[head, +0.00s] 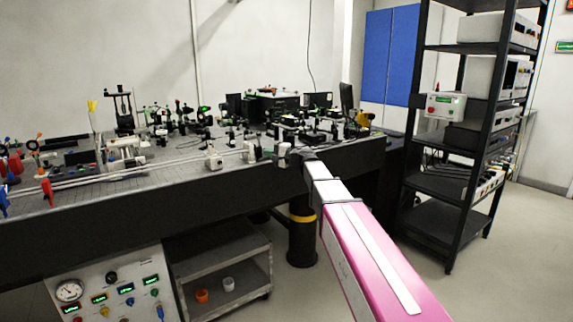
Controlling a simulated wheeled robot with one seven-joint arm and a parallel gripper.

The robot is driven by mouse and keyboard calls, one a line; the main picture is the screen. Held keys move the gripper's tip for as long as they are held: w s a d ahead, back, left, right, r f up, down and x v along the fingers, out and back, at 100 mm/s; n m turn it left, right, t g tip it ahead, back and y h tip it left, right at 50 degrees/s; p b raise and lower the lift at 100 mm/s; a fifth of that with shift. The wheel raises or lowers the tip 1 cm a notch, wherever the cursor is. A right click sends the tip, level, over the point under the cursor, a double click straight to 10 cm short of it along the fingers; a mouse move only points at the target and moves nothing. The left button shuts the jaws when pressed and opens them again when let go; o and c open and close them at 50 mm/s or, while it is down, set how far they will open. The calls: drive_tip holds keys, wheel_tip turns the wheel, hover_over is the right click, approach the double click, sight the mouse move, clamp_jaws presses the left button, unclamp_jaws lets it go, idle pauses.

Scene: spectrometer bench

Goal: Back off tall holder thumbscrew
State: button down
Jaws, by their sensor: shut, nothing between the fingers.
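My pink-and-white arm reaches from the lower right to the bench's front edge. My gripper (298,154) is at its far end, small and dark, over the edge of the optical bench (110,205). It is shut with nothing in it. A small white-topped part (284,152) shows just left of it; I cannot tell whether they touch. A tall black holder (122,108) stands at the back left of the bench, well away from my gripper. Several smaller black holders stand mid-bench. No thumbscrew can be made out at this size, and I cannot tell which holder carries it.
Small white mounts (213,158) stand near the bench's front edge. Red and blue tools (45,185) crowd the left end. A black shelf rack (470,150) stands right. A grey cart (222,265) and a gauge panel (110,290) are below. The floor right of my arm is clear.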

drive_tip(key=s+d, duration=0.1)
drive_tip(key=d, duration=0.1)
drive_tip(key=s+d+f, duration=0.1)
drive_tip(key=s+d, duration=0.1)
idle(0.4)
